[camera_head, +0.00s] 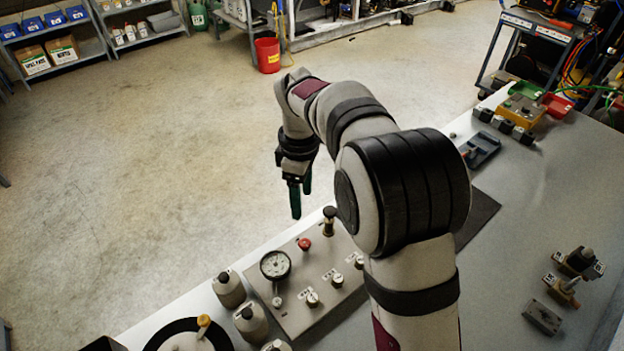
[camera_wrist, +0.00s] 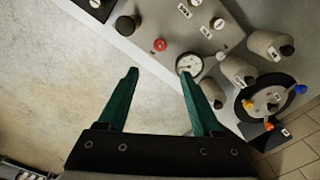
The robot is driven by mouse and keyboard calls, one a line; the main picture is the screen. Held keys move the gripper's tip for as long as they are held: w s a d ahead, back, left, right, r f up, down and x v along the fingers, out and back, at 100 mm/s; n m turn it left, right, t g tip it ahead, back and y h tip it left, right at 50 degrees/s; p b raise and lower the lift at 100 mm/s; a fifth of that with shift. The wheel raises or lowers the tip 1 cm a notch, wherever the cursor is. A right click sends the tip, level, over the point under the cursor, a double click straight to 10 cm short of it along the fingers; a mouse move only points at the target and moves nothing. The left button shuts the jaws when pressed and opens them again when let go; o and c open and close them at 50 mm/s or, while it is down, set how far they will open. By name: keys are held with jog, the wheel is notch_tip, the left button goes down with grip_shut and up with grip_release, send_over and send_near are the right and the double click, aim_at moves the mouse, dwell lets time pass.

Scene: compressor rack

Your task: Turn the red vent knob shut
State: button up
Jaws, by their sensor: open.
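The red vent knob (camera_head: 304,243) sits on a light grey panel (camera_head: 322,262) near the bench's left edge, beside a round pressure gauge (camera_head: 275,265). In the wrist view the red knob (camera_wrist: 160,45) shows beyond the fingertips, between their lines. My gripper (camera_head: 301,203) has dark green fingers, pointing down above and behind the panel's far side in the head view. In the wrist view my gripper (camera_wrist: 158,73) is open and empty, apart from the knob. The knob's turn position is too small to tell.
A black-topped post (camera_head: 329,221) stands on the panel near the red knob. Several white labelled knobs (camera_head: 312,299) are on the panel. Grey cylinders (camera_head: 229,289) stand beside it. A large black-rimmed wheel (camera_wrist: 265,103) with coloured knobs lies beyond. The floor left of the bench is clear.

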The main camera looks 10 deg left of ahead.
aim_at(304, 242)
notch_tip(304, 242, down, 16)
jog(key=shift+r, duration=0.25)
jog(key=shift+c, duration=0.4)
grip_shut()
